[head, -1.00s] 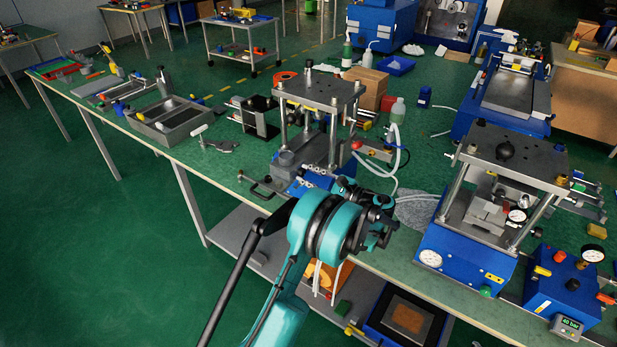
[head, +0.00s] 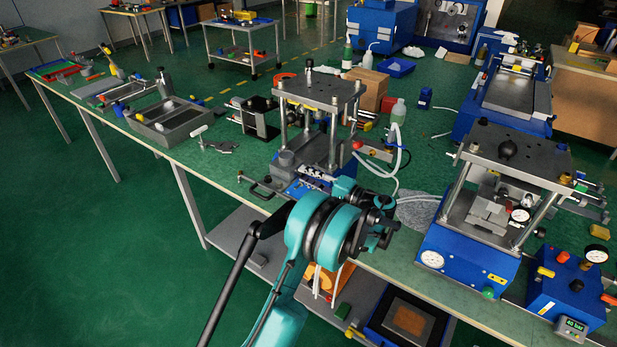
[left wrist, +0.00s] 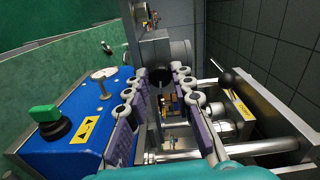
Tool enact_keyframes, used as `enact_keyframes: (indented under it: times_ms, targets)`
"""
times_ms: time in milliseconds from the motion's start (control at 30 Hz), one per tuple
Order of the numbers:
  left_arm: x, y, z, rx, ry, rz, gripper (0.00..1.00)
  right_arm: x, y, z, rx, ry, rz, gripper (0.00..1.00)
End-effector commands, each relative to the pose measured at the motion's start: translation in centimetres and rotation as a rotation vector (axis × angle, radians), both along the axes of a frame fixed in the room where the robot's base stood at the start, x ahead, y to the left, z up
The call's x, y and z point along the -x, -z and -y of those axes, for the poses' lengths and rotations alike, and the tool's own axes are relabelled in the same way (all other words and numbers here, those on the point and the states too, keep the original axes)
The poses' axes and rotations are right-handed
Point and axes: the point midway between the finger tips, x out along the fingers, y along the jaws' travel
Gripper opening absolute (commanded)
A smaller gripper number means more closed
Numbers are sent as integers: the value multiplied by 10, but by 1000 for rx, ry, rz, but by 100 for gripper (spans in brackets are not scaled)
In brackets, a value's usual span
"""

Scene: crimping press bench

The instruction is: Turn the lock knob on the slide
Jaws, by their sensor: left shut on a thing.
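My left gripper (head: 378,222) is at the front of the middle press (head: 318,88), its fingertips mostly hidden by my wrist in the head view. In the left wrist view, the fingers of the left gripper (left wrist: 160,71) close from both sides on a small dark round knob (left wrist: 158,77), which looks like the lock knob. A grey metal cylinder (left wrist: 170,52) sits just behind it. The knob is hidden in the head view, and its turn angle cannot be told. My right gripper is out of view.
A blue panel (left wrist: 75,120) with a green knob (left wrist: 45,113) lies left of the fingers. Another blue press (head: 465,250) stands right of my gripper in the head view.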

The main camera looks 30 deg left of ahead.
Motion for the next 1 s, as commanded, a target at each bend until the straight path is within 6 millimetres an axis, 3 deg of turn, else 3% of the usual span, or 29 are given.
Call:
enact_keyframes:
  times_ms: [1000]
  targets:
    - [-1, 3, 0, 74, -2, 932, 0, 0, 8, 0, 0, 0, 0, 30]
